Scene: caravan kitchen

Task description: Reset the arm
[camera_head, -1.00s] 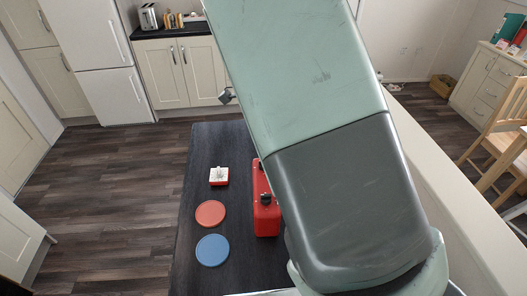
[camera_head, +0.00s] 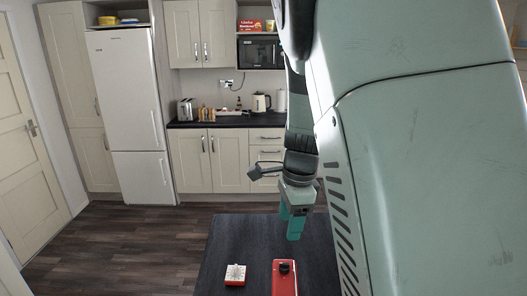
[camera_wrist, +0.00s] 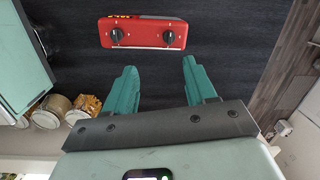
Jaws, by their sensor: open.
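My gripper (camera_head: 291,226) hangs pointing down over the dark table (camera_head: 232,240) in the head view. In the wrist view its two green fingers (camera_wrist: 160,84) are spread apart with nothing between them. A red box (camera_wrist: 142,33) with two black knobs lies on the dark surface beyond the fingertips, apart from them. The same box is at the bottom of the head view (camera_head: 285,283), partly cut off by the frame edge. My large arm link hides much of the right side of the head view.
A small red and white square item (camera_head: 235,275) lies left of the red box. Behind are a counter (camera_head: 222,121) with a kettle (camera_head: 261,103) and toaster (camera_head: 187,110), and a tall white fridge (camera_head: 128,100). Jars (camera_wrist: 50,110) show in the wrist view. Floor left of the table is clear.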

